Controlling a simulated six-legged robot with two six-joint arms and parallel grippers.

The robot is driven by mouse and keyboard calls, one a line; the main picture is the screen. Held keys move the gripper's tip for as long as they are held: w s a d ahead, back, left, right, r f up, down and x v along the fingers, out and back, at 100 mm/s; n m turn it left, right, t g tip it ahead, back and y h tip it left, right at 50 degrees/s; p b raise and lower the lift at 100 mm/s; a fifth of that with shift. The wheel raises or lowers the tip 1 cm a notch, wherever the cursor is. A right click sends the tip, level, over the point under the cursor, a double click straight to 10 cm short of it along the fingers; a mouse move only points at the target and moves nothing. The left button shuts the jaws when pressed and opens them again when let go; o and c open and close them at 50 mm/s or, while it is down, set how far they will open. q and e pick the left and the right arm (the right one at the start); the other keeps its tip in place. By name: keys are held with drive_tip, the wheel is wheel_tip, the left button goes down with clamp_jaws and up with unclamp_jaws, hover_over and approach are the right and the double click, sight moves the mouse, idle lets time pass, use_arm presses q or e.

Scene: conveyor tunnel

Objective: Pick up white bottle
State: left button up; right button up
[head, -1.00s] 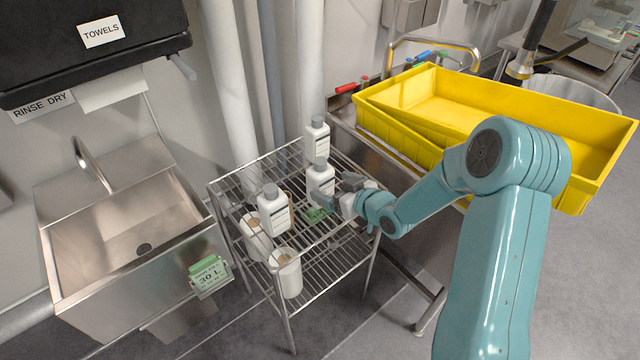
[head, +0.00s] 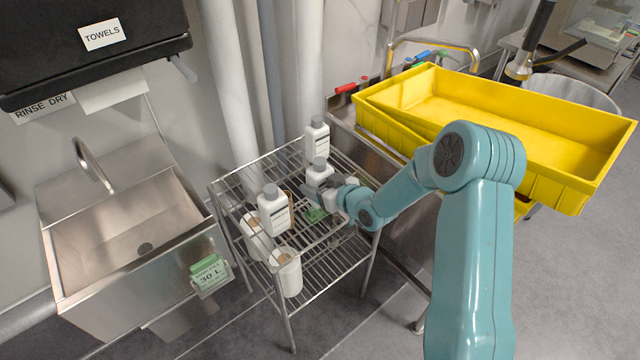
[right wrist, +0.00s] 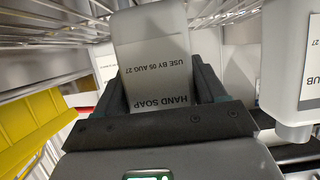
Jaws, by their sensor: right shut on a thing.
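Three white bottles with grey caps stand on the wire rack: one at the back (head: 317,142), one in the middle (head: 319,176), one at the front left (head: 274,212). My right gripper (head: 322,190) reaches in from the right and is shut on the middle bottle. In the right wrist view that bottle, labelled hand soap (right wrist: 155,60), sits between the two fingers of my right gripper (right wrist: 160,85). Its lower part is hidden by the gripper in the head view. My left gripper is not in view.
The wire rack (head: 330,262) also holds white tubs (head: 287,272) and a green item (head: 316,214). A steel sink (head: 120,225) stands left, and large yellow trays (head: 500,115) right. Pipes (head: 228,80) rise behind the rack. Another white container (right wrist: 290,60) is close beside the gripper.

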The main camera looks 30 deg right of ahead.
wheel_tip(320, 180, up, 20)
drive_tip(key=p, duration=0.3)
drive_tip(key=o, duration=0.8)
drive_tip(key=c, duration=0.9)
